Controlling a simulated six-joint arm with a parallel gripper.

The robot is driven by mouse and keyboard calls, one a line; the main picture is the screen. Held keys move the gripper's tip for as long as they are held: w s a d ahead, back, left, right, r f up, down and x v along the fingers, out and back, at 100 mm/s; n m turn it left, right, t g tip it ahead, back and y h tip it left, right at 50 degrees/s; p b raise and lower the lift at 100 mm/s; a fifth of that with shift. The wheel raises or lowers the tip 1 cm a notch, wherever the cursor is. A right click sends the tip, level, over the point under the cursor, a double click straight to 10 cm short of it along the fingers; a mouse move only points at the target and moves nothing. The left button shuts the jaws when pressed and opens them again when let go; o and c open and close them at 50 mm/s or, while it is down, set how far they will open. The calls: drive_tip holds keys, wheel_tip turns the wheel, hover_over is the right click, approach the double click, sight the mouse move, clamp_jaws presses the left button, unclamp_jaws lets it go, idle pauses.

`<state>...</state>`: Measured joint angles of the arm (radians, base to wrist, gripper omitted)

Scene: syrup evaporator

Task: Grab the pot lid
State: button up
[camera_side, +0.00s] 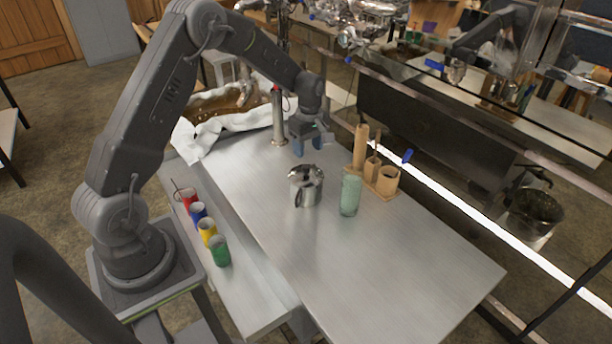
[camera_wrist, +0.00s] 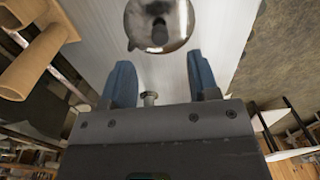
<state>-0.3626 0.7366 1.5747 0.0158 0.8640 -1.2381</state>
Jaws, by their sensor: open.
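A shiny metal pot (camera_side: 304,190) stands upright near the middle of the steel table. Its lid (camera_side: 305,173) sits on top, with a dark knob. In the wrist view the round lid (camera_wrist: 160,22) shows at the top centre, partly cut off by the frame edge, with its knob in the middle. My gripper (camera_side: 307,148) points down with blue fingers, behind the pot in the side view and apart from it. In the wrist view my gripper (camera_wrist: 160,82) is open, with nothing held between its fingers and the lid beyond their tips.
A green glass (camera_side: 350,194) stands right of the pot. Wooden cups (camera_side: 388,180) and a tall wooden cylinder (camera_side: 360,147) stand behind it. A metal cylinder (camera_side: 279,118) stands left of my gripper. Several coloured cups (camera_side: 207,231) line the left shelf. The table's front (camera_side: 410,275) is clear.

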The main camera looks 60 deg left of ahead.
sight(306, 166)
drive_tip(key=f, duration=0.8)
drive_tip(key=shift+s+a+f, duration=0.1)
drive_tip(key=shift+a+f, duration=0.05)
drive_tip(key=shift+a, duration=0.2)
drive_tip(key=shift+c, duration=0.4)
clamp_jaws()
drive_tip(key=shift+r, duration=0.2)
